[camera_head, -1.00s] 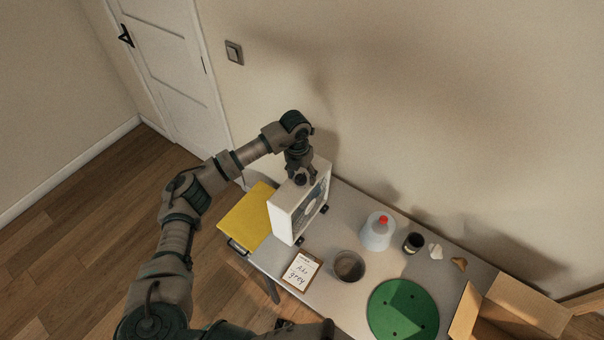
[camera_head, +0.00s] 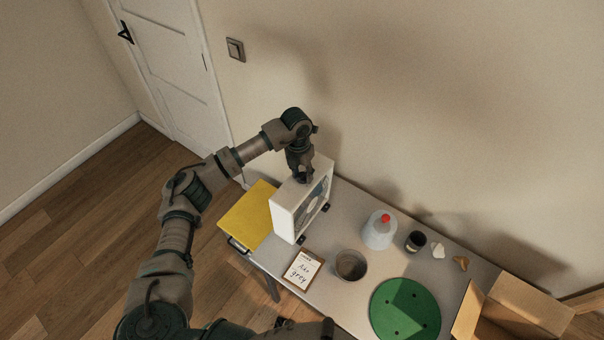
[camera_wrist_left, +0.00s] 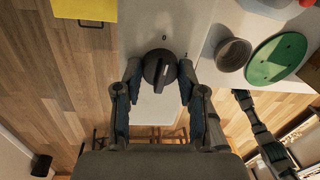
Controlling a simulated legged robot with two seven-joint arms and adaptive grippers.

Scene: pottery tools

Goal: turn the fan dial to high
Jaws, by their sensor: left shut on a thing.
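The white box fan (camera_head: 288,208) stands upright on the table, its grille facing right. Its dark round dial (camera_wrist_left: 160,70) is on the top face, with a raised ridge across it. Small marks, a 0 and what looks like a 1, show beside the dial in the left wrist view. My left gripper (camera_head: 303,176) reaches down onto the fan's top from above. In the left wrist view its two fingers (camera_wrist_left: 160,76) are shut on the dial, one at each side. In the head view the gripper hides most of the dial. My right arm shows at the right of the wrist view; its fingers are unclear.
A yellow board (camera_head: 247,215) lies left of the fan. A note card (camera_head: 302,270), a bowl (camera_head: 351,265), a red-capped jug (camera_head: 379,232), a dark jar (camera_head: 415,241) and a green disc (camera_head: 405,312) are to the right. An open carton (camera_head: 525,305) is at the far right.

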